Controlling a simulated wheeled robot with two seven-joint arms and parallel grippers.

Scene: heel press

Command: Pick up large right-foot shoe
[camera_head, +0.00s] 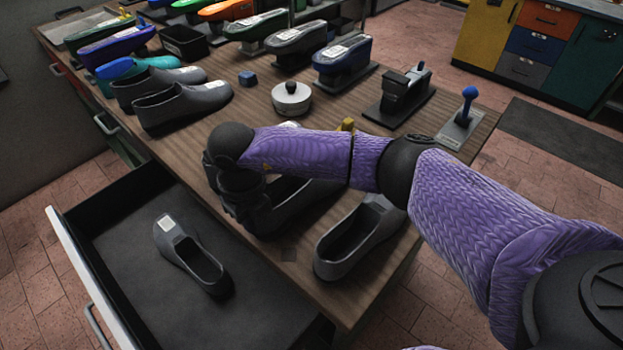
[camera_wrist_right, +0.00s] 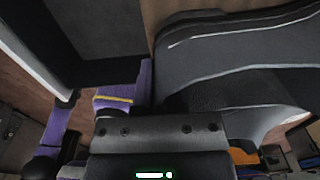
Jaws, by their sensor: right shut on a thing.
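My right gripper (camera_head: 240,208) is shut on a dark grey shoe at the table's front edge, by the end nearest the open drawer. My forearm hides part of this shoe (camera_head: 290,204); its open top shows below the arm. In the right wrist view the shoe (camera_wrist_right: 235,60) fills the right side, close against the gripper. I cannot tell whether its sole touches the table. Another dark grey shoe (camera_head: 358,238) stands just right of it. A smaller grey shoe with a white label (camera_head: 192,256) lies in the drawer. My left gripper is out of view.
The open drawer (camera_head: 120,290) juts out at the front left. Two more grey shoes (camera_head: 182,108) stand on the table (camera_head: 240,120) further back. A round white pot (camera_head: 291,97), a black press (camera_head: 400,95) and a blue-knobbed lever (camera_head: 464,110) stand behind my arm. Coloured lasts line the back.

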